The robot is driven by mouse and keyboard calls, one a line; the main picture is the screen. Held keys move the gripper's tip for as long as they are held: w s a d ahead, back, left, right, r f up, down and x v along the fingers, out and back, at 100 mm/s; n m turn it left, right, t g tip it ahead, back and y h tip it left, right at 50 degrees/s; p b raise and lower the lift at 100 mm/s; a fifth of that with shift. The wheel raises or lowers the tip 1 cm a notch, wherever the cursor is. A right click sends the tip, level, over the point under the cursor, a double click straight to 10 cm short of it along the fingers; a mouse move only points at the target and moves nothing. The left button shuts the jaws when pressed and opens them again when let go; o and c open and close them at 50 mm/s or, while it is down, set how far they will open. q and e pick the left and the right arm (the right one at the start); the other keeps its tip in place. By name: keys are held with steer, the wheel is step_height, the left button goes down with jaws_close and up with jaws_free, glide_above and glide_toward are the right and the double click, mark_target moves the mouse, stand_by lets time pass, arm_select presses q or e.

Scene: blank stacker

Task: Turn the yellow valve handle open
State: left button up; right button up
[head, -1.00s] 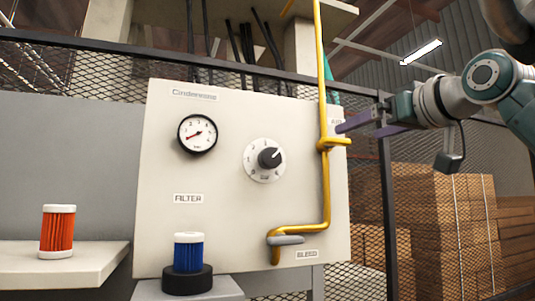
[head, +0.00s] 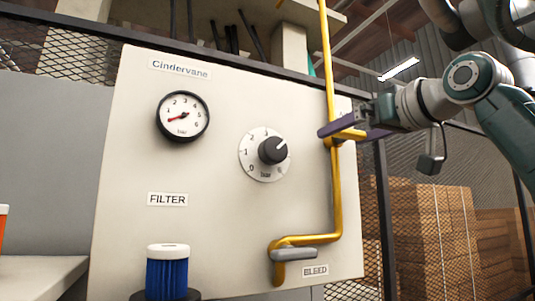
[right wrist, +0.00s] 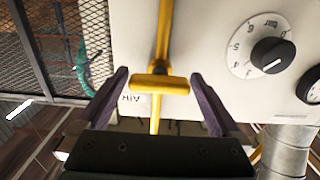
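The yellow valve handle (head: 349,135) is a short bar on the yellow pipe (head: 337,195) near the panel's upper right. In the right wrist view the handle (right wrist: 161,84) lies crosswise to the pipe. My right gripper (right wrist: 160,77) is open, with one purple finger on each side of the handle and a visible gap to both ends. In the head view the right gripper (head: 343,132) reaches in from the right and partly covers the handle. My left gripper is not in view.
The pale panel (head: 220,230) carries a gauge (head: 183,116), a dial knob (head: 272,150) and a grey bleed lever (head: 294,254). A blue filter (head: 167,272) stands below, and an orange one (head: 2,228) is cut off at left. Mesh fencing and stacked boxes (head: 435,230) are behind.

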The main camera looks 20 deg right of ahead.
steer(key=c, duration=1.1)
steer(key=shift+c, duration=0.2)
steer(key=m, duration=0.4)
steer(key=shift+m, duration=0.3)
steer(key=m+p, duration=0.1)
steer(key=m, duration=0.3)
steer(key=shift+m, duration=0.3)
steer(key=m+p, duration=0.1)
steer(key=m, duration=0.3)
steer(key=shift+w+m, duration=0.1)
steer(key=shift+m, duration=0.2)
steer(key=shift+f+m+p, duration=0.1)
steer(key=shift+m+p, duration=0.75)
steer(key=shift+m, duration=1.25)
steer(key=o, duration=1.1)
